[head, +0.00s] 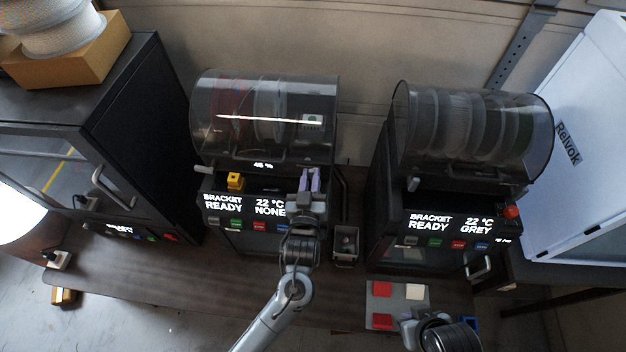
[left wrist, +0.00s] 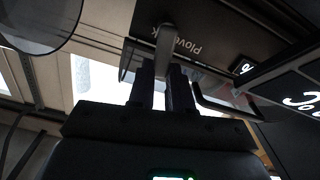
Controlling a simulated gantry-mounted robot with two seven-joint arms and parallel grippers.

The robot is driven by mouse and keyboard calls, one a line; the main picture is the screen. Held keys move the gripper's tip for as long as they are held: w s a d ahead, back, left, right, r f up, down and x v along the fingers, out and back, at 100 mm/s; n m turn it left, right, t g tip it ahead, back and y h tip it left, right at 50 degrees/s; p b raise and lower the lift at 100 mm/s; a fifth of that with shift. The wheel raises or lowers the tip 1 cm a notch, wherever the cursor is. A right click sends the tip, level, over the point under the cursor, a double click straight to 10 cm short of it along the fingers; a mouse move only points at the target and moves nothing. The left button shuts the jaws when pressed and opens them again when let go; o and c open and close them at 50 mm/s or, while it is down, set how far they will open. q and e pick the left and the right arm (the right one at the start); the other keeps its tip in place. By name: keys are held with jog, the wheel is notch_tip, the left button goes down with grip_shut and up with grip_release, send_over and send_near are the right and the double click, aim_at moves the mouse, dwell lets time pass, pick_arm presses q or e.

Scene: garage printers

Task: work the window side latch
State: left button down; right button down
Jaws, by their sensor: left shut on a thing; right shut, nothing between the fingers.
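The left printer (head: 265,110) has a smoky clear drum cover and a front panel reading "BRACKET READY" and "NONE". In the left wrist view my left gripper (left wrist: 160,88) is shut on a grey lever-like latch (left wrist: 166,48), which stands between the fingers. The fingers hide this latch in the head view. Another pale latch (head: 203,169) shows at the printer's left end. My right gripper (head: 408,328) is low at the bottom edge, shut and empty, partly hidden by its wrist.
A yellow block (head: 236,181) sits on the left printer's front ledge. A second printer (head: 470,135), reading "GREY", stands to the right with a red knob (head: 511,212). A small metal bin (head: 345,244) stands between them. A grey mat (head: 381,308) holds red and white squares.

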pick_arm(q)
jog(key=n+b, duration=0.1)
jog(key=a+n+b, duration=0.1)
jog(key=n, duration=0.1)
jog(key=shift+f+n, duration=0.3)
jog(key=shift+f, duration=0.05)
jog(key=shift+a+n, duration=0.25)
jog(key=shift+n, duration=0.25)
jog(key=c, duration=1)
grip_release()
jog(key=shift+c, duration=0.2)
jog(key=s+a+b, duration=0.1)
jog(key=s+b, duration=0.2)
jog(key=s, duration=0.7)
jog(key=shift+s, duration=0.35)
